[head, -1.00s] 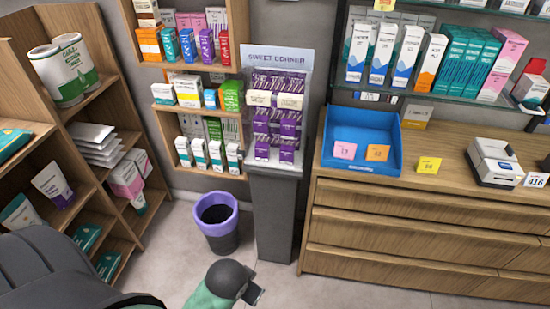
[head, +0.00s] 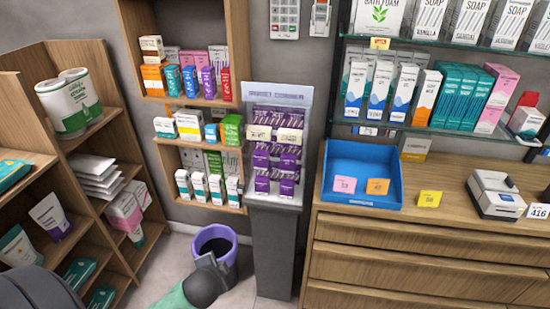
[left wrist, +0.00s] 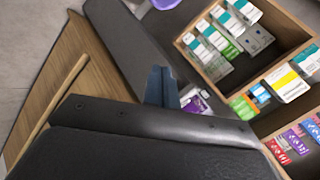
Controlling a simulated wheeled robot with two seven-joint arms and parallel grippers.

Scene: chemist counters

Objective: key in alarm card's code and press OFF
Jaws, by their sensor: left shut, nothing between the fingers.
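A pale keypad (head: 285,18) with rows of buttons is on the grey wall at the top of the head view, cut by the frame edge. A small white and orange item (head: 320,18) hangs on the wall just right of it; I cannot read it. A white card (head: 538,210) reading 416 stands at the right on the counter. My left gripper (head: 205,260) is low in front of the purple-rimmed bin, far below the keypad. It is shut and empty, and its fingers show in the left wrist view (left wrist: 160,85). My right gripper is out of view.
The sweet stand (head: 276,200) rises between the bin (head: 214,242) and the wooden counter (head: 410,235). A blue tray (head: 385,165) with pink and orange cards, a yellow card (head: 430,199) and a card machine (head: 495,192) are on the counter. Stocked shelves flank the wall.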

